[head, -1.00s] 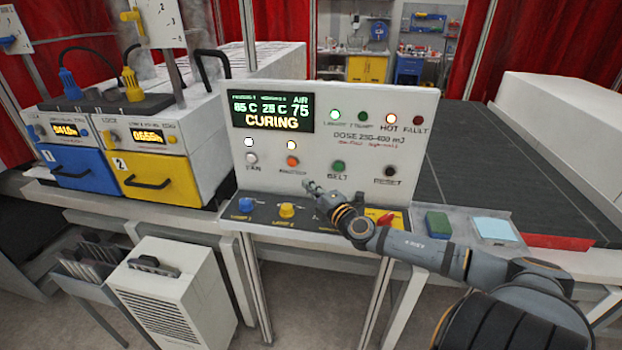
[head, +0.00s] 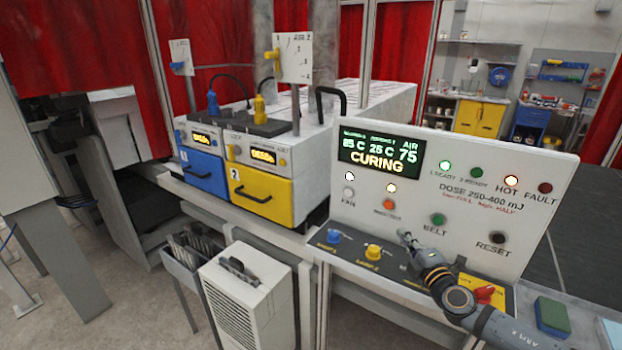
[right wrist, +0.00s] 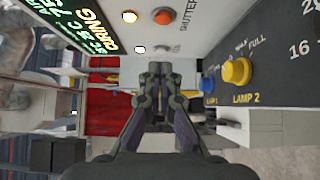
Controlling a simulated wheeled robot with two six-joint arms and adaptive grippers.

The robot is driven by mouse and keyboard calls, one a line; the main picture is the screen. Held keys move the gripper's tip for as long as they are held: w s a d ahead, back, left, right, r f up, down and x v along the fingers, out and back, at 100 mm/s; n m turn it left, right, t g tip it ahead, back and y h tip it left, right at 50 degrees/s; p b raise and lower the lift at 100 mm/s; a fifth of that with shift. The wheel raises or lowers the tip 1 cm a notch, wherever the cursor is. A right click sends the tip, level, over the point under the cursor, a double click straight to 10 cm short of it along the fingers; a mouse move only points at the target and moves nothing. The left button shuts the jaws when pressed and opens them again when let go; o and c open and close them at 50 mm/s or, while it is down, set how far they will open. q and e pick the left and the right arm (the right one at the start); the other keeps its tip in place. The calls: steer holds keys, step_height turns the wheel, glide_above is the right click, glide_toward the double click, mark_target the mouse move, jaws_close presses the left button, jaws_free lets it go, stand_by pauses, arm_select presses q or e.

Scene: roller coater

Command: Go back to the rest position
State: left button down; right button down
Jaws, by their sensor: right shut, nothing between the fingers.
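My right gripper (head: 404,236) is in front of the white control panel (head: 465,150), just above its sloped black knob shelf. In the right wrist view its fingers (right wrist: 160,72) are together with nothing between them. It looks apart from the knobs. The panel's display (head: 381,152) reads CURING, 85 C, 25 C and AIR 75. The yellow lamp 2 knob (head: 373,252) and blue lamp 1 knob (head: 334,236) are left of the gripper; both also show at the right in the right wrist view. My left gripper does not show.
A blue drawer (head: 204,172) and a yellow drawer (head: 262,194) stand left of the panel. A white slatted unit (head: 247,300) is on the floor below. A green-topped block (head: 552,314) and a light blue pad (head: 612,333) lie to the right.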

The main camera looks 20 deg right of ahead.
steer(key=s+a+f+m+g+h, duration=0.45)
steer(key=s+f+m+g, duration=0.35)
steer(key=s+f+m, duration=0.55)
steer(key=s+a+f+m+g+y, duration=0.1)
steer(key=s+a+f+g+y, duration=0.15)
steer(key=s+a, duration=0.4)
steer(key=s+a+f+m+g+y, duration=0.2)
steer(key=s+a+g+y, duration=0.15)
steer(key=s+a, duration=0.35)
step_height(320, 180, down, 30)
steer(key=s+d+f+g+b, duration=0.1)
steer(key=d+g+b, duration=0.1)
steer(key=b, duration=0.2)
steer(key=s+d+f+b, duration=0.1)
steer(key=s+f, duration=1.6)
steer(key=s, duration=0.1)
steer(key=shift+s+d+g+h+b, duration=0.15)
steer(key=shift+s+g+h+b, duration=0.05)
steer(key=shift+g+h+b, duration=0.2)
